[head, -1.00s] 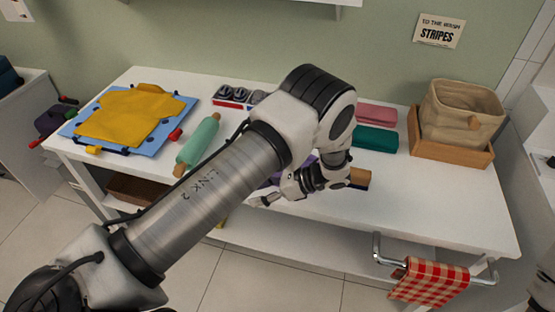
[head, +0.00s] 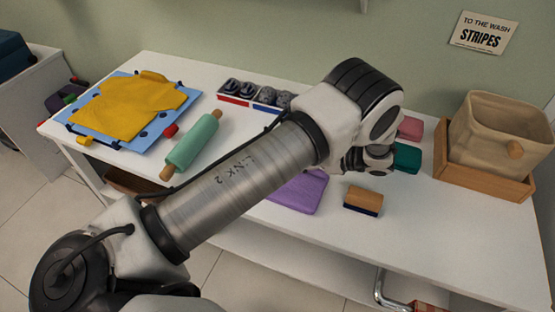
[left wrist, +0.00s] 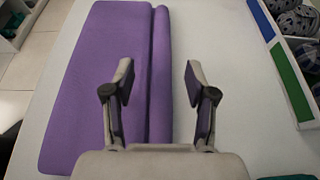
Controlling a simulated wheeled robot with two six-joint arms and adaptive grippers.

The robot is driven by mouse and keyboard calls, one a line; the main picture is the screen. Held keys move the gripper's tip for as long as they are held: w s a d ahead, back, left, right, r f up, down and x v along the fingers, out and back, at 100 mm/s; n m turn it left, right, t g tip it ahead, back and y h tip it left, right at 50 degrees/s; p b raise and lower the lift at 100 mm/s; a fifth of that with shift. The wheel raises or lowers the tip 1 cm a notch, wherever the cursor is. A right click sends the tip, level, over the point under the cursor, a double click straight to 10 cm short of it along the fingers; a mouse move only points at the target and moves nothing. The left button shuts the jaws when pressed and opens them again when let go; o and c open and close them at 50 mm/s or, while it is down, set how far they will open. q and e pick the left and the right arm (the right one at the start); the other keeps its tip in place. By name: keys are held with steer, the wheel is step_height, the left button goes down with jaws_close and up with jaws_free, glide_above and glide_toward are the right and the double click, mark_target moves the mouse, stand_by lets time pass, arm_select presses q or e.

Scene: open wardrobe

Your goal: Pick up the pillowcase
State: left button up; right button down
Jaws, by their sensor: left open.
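A flat folded purple cloth (head: 300,192), which could be the pillowcase, lies on the white table, partly hidden behind my left arm in the head view. In the left wrist view the purple cloth (left wrist: 95,95) has a long raised fold along its right side. My left gripper (left wrist: 160,77) is open and empty above that fold, its fingers spread to either side of it. I cannot tell how high above the cloth the fingertips are. In the head view the fingers are hidden behind my arm. My right gripper is not in view.
A wooden brush (head: 363,201) lies right of the purple cloth. Pink (head: 410,128) and teal (head: 406,158) folded cloths lie behind it. A basket (head: 500,130) stands in a wooden tray at right. A rolling pin (head: 190,147), yellow cloth (head: 125,105) and divided box (head: 236,94) are left and behind.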

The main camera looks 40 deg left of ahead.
arm_select(q)
steer(key=p+x, duration=0.1)
steer(key=x, duration=0.2)
steer(key=shift+w+a+f, duration=0.1)
steer(key=shift+a+f, duration=0.15)
steer(key=shift+a, duration=0.1)
jaws_close()
steer(key=shift+r, duration=0.15)
